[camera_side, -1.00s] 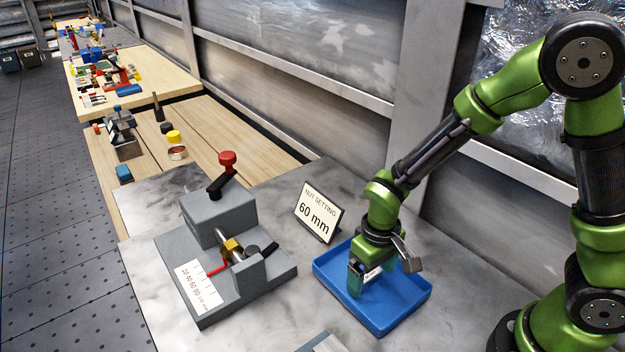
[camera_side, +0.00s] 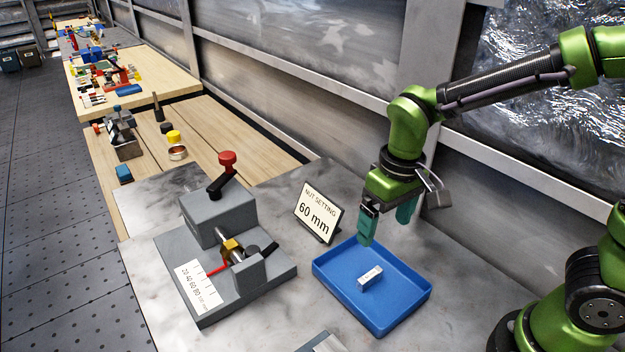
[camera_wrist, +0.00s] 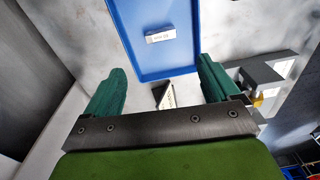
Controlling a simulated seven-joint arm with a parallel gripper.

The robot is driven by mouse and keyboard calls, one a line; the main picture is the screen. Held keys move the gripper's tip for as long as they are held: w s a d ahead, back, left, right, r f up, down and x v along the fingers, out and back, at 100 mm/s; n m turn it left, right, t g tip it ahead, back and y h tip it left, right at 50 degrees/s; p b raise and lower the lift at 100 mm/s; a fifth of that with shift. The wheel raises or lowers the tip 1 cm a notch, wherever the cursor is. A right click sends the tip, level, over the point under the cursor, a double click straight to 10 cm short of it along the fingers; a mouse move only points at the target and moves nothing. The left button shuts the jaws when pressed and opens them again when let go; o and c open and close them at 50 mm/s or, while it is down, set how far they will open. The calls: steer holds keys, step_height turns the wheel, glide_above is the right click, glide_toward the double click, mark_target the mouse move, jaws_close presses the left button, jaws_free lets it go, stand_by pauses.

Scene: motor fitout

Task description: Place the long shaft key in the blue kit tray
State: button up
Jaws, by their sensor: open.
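The shaft key, a small silver-white block with a printed label (camera_side: 370,277), lies flat on the floor of the blue kit tray (camera_side: 407,313), near its middle. It also shows in the wrist view as a small labelled bar (camera_wrist: 160,36) inside the blue tray (camera_wrist: 152,62). The label is too small to read with certainty. My gripper (camera_side: 387,228) is above the back edge of the tray, apart from the key. Its teal fingers are spread wide with nothing between them, as the wrist view also shows (camera_wrist: 160,85).
A sign reading "NUT SETTING 60 mm" (camera_side: 318,212) stands behind the tray. A grey fixture (camera_side: 225,250) with a red-knobbed lever, brass nut and scale stands left. A pale plate edge (camera_side: 322,343) shows at the front. Marble bench right of the tray is clear.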

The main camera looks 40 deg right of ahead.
steer(key=s+d+r+m+t, duration=0.1)
steer(key=s+d+r+t, duration=0.2)
steer(key=r, duration=0.1)
steer(key=s+d+r+m+t+y, duration=0.1)
steer(key=s+d+r+m+t, duration=0.1)
steer(key=r, duration=0.3)
steer(key=shift+s+d+r+m+t+y, duration=0.3)
steer(key=shift+s+d+t, duration=0.2)
steer(key=shift+s+t, duration=0.4)
steer(key=shift+w, duration=0.1)
